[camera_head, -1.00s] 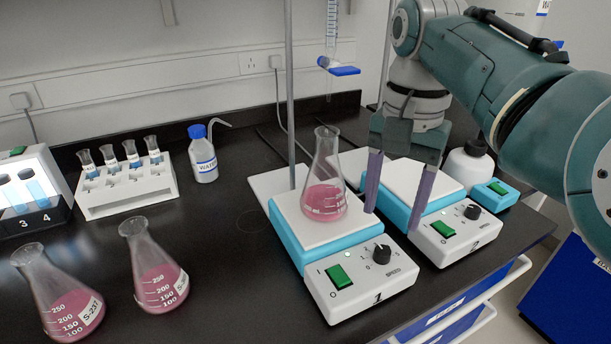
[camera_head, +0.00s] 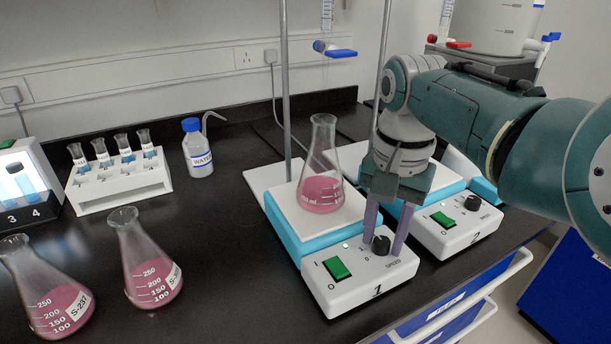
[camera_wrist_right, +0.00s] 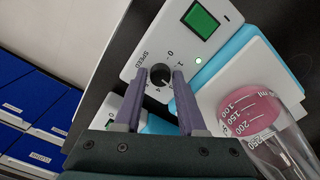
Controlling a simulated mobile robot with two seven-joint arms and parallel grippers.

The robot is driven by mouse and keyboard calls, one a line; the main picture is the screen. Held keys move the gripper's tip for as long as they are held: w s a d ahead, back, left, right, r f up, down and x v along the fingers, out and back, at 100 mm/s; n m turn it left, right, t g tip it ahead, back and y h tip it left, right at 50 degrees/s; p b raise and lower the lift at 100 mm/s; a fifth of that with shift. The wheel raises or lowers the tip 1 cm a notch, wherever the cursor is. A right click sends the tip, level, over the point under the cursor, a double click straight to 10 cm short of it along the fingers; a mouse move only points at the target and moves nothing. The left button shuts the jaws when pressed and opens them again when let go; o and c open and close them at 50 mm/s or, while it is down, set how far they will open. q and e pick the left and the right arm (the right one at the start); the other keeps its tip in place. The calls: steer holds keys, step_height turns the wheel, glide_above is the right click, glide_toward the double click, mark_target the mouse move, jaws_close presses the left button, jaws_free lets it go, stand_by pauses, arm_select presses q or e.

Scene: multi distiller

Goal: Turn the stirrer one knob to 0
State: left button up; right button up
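Stirrer one (camera_head: 345,287) is a white and blue box marked 1 on the black bench. It has a green switch (camera_head: 336,268) and a black speed knob (camera_head: 381,244) on its front panel. My right gripper (camera_head: 384,243) is open, with its two purple fingers on either side of the knob. In the right wrist view the knob (camera_wrist_right: 160,75) shows between the fingertips (camera_wrist_right: 159,82), with a gap to each; I cannot tell the exact height. A flask of pink liquid (camera_head: 321,190) stands on the stirrer's plate. My left gripper is not in view.
Stirrer two (camera_head: 455,228) stands close on the right, partly behind my arm. A metal rod (camera_head: 286,80) rises behind stirrer one. Two pink flasks (camera_head: 151,275), a tube rack (camera_head: 120,183) and a water bottle (camera_head: 198,150) stand to the left.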

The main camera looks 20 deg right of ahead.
jaws_close()
stand_by(0.4)
